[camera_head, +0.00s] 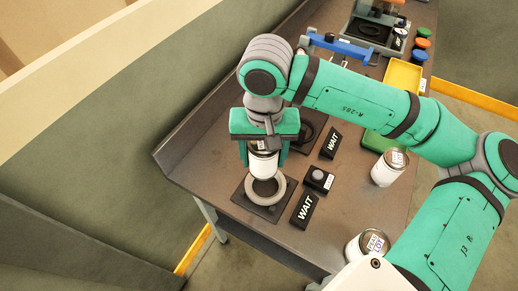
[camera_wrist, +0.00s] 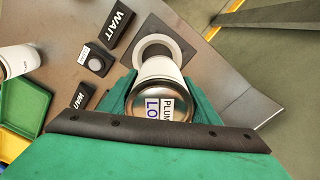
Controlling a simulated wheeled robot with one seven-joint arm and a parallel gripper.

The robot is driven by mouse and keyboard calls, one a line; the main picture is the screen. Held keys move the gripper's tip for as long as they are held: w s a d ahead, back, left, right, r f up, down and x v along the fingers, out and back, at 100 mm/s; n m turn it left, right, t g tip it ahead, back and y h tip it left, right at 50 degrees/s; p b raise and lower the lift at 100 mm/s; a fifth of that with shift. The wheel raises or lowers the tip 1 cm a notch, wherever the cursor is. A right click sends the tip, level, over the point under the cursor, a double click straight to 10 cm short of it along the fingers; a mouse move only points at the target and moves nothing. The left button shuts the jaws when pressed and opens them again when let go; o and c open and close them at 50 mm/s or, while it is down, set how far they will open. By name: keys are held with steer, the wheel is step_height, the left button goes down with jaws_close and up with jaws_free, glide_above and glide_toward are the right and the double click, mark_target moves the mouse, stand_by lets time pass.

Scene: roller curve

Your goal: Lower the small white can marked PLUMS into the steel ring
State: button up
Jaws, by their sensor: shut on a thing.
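My gripper (camera_head: 264,150) is shut on a small white can (camera_head: 263,164) and holds it upright. In the wrist view the can's label (camera_wrist: 168,108) reads "PLUM" with "LO" below, partly cut off, and the can (camera_wrist: 160,70) is between my gripper's green fingers (camera_wrist: 160,95). The steel ring (camera_head: 266,189) sits on a dark square plate (camera_head: 246,203) at the table's near left. The can is above the ring's far side in the head view; in the wrist view it hides part of the ring (camera_wrist: 158,42). The can's lower end appears above the ring, not in it.
Two black WAIT signs (camera_head: 305,210) (camera_head: 332,143) and a button box (camera_head: 319,180) stand right of the ring. Other white cans (camera_head: 387,168) (camera_head: 366,247) stand further right. A second dark plate (camera_head: 302,145) lies behind my gripper. A green tray (camera_head: 378,138) and yellow tray (camera_head: 403,77) are farther back.

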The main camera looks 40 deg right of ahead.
steer(key=shift+s+f, duration=0.45)
steer(key=shift+f, duration=0.2)
steer(key=shift+s+d+f, duration=0.2)
steer(key=shift+f, duration=0.55)
steer(key=shift+w+a+f, duration=0.1)
steer(key=shift+w+f, duration=0.05)
steer(key=shift+f, duration=1.9)
steer(key=shift+f, duration=1.25)
stand_by(2.9)
steer(key=o, duration=1.4)
